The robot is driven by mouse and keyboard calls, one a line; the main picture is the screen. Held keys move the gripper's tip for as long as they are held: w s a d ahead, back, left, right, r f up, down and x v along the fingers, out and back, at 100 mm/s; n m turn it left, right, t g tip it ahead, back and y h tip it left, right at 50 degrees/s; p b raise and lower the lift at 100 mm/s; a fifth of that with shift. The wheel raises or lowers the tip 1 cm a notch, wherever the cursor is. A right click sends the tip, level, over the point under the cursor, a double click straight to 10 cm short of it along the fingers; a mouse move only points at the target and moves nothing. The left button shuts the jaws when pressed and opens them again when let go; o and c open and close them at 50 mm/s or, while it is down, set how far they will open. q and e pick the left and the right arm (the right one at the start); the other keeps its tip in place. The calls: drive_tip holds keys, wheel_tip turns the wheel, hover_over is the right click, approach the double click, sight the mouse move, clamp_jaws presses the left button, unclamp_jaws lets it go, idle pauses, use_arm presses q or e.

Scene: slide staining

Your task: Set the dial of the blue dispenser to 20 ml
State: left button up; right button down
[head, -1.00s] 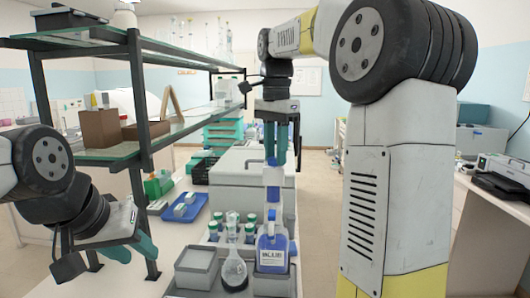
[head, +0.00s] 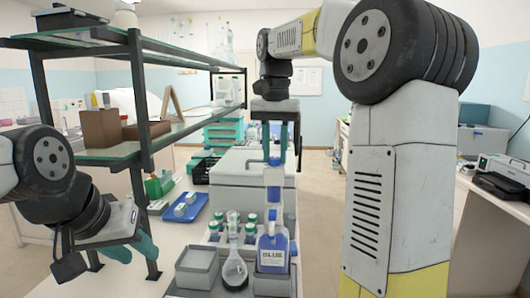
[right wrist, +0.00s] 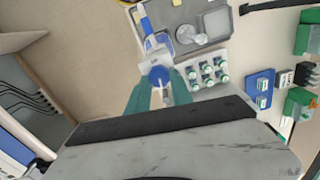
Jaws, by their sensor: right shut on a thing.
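The blue dispenser is a bottle (head: 273,250) of blue liquid labelled BLUE, with a tall white and blue upper part (head: 273,180). It stands upright in a grey tray at the front. My right gripper (head: 274,142) points down over its top, with teal fingers either side. In the right wrist view, the gripper (right wrist: 160,95) is shut on the dispenser's head, beside its round blue-and-white top (right wrist: 160,75). The dial's markings are too small to read, and the fingers partly hide the top. My left gripper (head: 132,250) is open and empty at the lower left.
A flask (head: 234,270) stands left of the bottle, beside a grey container (head: 196,266). Several green-capped bottles (head: 232,226) are just behind. A blue tray (head: 186,207) lies further left by the glass shelf (head: 108,153). A large white box (head: 237,170) stands behind the dispenser.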

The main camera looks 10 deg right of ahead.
drive_tip(key=n, duration=0.5)
drive_tip(key=shift+a+n, duration=0.1)
drive_tip(key=shift+n, duration=0.2)
drive_tip(key=shift+a+n, duration=0.1)
drive_tip(key=shift+n, duration=2.2)
drive_tip(key=c, duration=1.1)
unclamp_jaws()
wheel_tip(320, 180, up, 8)
drive_tip(key=shift+f, duration=0.1)
